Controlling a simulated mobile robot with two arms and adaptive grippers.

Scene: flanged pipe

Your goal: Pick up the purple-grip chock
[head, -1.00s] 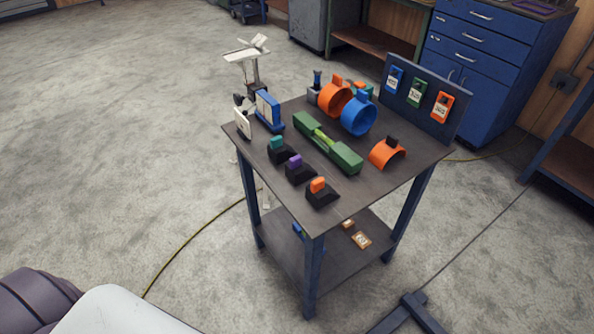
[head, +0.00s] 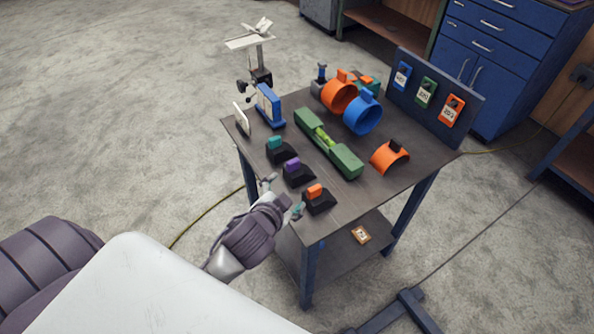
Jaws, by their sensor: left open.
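The purple-grip chock (head: 298,174) is a black wedge with a purple block on top. It stands near the table's front left edge, between the teal-grip chock (head: 279,151) and the orange-grip chock (head: 318,200). My left gripper (head: 283,196) is at the table's front left edge, just on the near side of the purple-grip chock. Its fingers are apart, with nothing between them, and it does not appear to touch any chock. My right gripper is out of the picture.
The table (head: 370,195) also holds a green holder (head: 328,143), an orange half ring (head: 390,157), orange and blue rings (head: 363,114), a blue box-like device (head: 270,106) and a tag board (head: 432,100). A lower shelf (head: 345,262) carries a small tag.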

